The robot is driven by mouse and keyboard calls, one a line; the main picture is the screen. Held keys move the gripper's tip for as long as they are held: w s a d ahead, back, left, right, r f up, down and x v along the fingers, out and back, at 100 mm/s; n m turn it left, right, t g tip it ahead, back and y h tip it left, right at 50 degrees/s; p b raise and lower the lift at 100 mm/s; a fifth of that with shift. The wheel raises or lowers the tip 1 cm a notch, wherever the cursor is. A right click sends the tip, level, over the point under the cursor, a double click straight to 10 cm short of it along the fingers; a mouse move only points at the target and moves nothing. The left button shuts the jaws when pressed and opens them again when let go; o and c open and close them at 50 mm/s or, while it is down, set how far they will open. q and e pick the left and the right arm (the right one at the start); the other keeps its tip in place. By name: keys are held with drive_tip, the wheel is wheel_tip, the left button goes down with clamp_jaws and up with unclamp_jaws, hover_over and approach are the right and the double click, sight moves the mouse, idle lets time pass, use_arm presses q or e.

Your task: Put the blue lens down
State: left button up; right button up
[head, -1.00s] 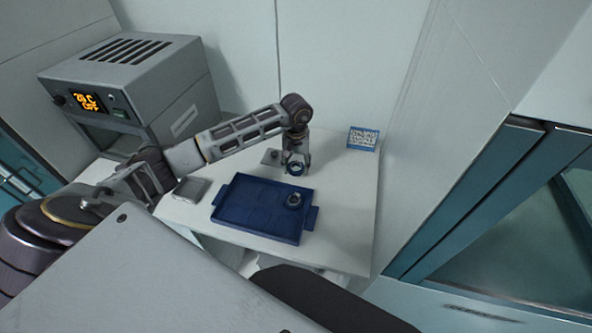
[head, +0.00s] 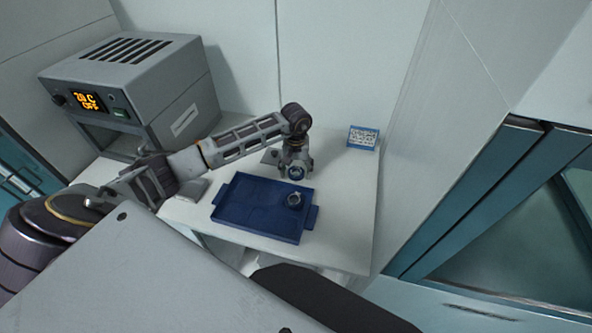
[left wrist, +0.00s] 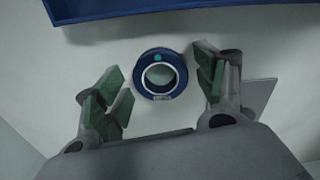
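The blue lens (head: 296,173) is a dark blue ring with clear glass. It rests on the white table just beyond the blue tray, and shows ring-face up in the left wrist view (left wrist: 139,76). My left gripper (head: 297,168) is over it, fingers spread. In the left wrist view my left gripper (left wrist: 163,92) has its green-padded fingers on either side of the ring, with a visible gap at each side. My right gripper is not in view.
A small grey plate (head: 269,157) lies left of the gripper. A label stand (head: 363,138) is at the back right. A grey oven-like box (head: 190,90) stands at the left.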

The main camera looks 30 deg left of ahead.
sight(296, 172)
use_arm(q)
drive_tip(key=shift+r, duration=0.15)
idle(0.3)
drive_tip(key=shift+r, duration=0.25)
wheel_tip(296, 172, up, 12)
drive_tip(key=b, duration=0.1)
drive_tip(key=shift+f+b, duration=0.2)
drive_tip(key=shift+b, duration=0.2)
idle(0.3)
drive_tip(key=shift+o, duration=0.5)
